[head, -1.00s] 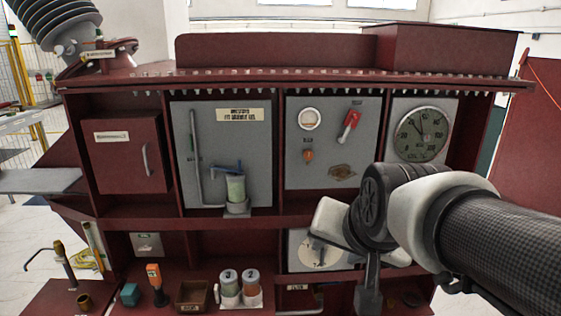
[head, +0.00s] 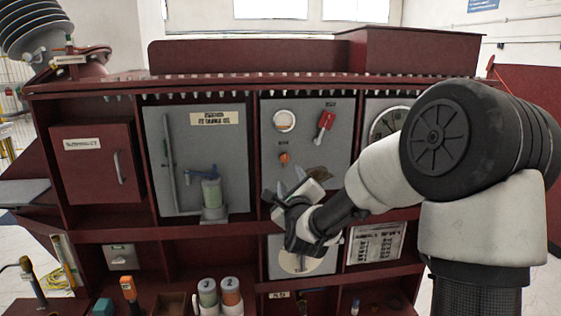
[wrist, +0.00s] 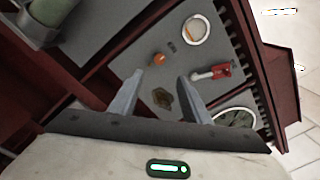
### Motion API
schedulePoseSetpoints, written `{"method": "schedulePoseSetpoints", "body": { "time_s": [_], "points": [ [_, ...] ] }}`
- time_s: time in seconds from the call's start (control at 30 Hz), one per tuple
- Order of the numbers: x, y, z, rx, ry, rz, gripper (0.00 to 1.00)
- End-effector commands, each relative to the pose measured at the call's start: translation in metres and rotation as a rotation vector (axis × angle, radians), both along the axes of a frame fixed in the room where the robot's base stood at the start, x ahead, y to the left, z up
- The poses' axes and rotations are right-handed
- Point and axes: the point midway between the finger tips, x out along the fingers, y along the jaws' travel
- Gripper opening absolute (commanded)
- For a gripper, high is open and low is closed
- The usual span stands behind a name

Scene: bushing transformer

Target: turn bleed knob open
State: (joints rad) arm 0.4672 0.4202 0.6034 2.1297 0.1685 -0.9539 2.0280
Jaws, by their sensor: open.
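The small orange knob (head: 284,158), which appears to be the bleed knob, sits on the grey middle panel (head: 345,155) below a round white-rimmed gauge (head: 284,121). Its label is too small to read. In the wrist view the knob (wrist: 158,59) shows just beyond and between the fingertips. My gripper (head: 290,180) is open and empty in front of the panel, just below the knob in the head view. Its two fingers also show spread in the wrist view (wrist: 160,80). A gap seems to remain between fingers and knob.
A red lever handle (head: 326,121) is on the same panel, right of the gauge. A brown plate (wrist: 162,98) lies below the knob. A large dial (head: 388,122) is partly hidden by my arm. A lower shelf holds several bottles and tools, including an orange-topped one (head: 129,289).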

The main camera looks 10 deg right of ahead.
Motion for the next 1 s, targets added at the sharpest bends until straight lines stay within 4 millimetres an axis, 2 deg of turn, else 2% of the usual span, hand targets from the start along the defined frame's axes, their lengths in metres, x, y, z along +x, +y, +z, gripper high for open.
{"method": "schedulePoseSetpoints", "body": {
  "time_s": [0.6, 0.8, 1.0],
  "points": [
    [0.128, -0.005, 0.001, -0.003, 0.003, 0.001, 0.43],
    [0.153, -0.006, 0.000, -0.004, 0.003, 0.001, 0.43],
    [0.161, -0.006, -0.001, -0.006, 0.004, 0.002, 0.43]
  ]
}}
